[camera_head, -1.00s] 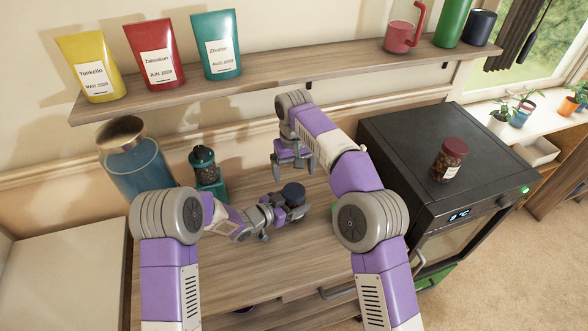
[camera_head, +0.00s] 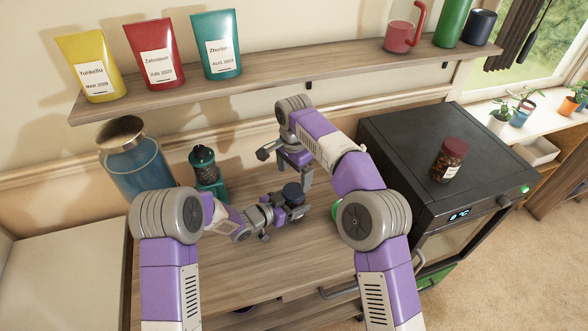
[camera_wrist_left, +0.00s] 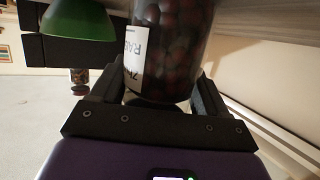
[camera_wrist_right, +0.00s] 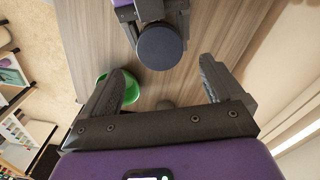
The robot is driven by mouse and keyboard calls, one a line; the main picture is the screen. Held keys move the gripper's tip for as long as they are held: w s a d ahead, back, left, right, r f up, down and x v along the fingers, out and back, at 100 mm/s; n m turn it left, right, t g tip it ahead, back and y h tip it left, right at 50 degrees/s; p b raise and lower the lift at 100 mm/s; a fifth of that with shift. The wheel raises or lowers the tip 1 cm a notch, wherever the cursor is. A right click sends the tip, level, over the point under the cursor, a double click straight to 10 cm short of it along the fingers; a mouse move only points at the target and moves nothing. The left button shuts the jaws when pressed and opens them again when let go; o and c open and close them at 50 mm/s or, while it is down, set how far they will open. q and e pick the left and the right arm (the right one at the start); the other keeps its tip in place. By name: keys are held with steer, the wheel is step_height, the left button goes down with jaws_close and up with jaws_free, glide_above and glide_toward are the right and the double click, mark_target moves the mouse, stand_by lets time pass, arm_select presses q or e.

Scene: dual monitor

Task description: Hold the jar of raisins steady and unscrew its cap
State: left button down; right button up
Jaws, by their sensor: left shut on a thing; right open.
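The jar of raisins (camera_wrist_left: 178,45) shows in the left wrist view as clear glass with dark red contents and a partly visible white label. My left gripper (camera_head: 284,212) is shut around the jar. Its dark blue cap (camera_head: 293,191) faces up in the head view, and the cap also shows in the right wrist view (camera_wrist_right: 160,46). My right gripper (camera_head: 286,170) is open and empty just behind and above the cap. In the right wrist view the cap lies beyond the spread fingers, apart from them. Most of the jar body is hidden in the head view.
A black oven (camera_head: 425,135) stands at right with a red-capped jar (camera_head: 449,160) on it. A green item (camera_wrist_right: 122,86) lies on the wooden counter (camera_head: 240,270) near the jar. A teal grinder (camera_head: 206,170) and blue canister (camera_head: 135,165) stand at left.

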mark_target(293, 191)
step_height(293, 191, down, 6)
steer(key=shift+f, duration=0.25)
steer(key=c, duration=1)
steer(key=n, duration=0.5)
steer(key=shift+c, duration=0.3)
steer(key=n, duration=0.5)
steer(key=o, duration=1.2)
steer(key=shift+r, duration=0.1)
steer(key=shift+c, duration=0.2)
steer(key=shift+a, duration=0.1)
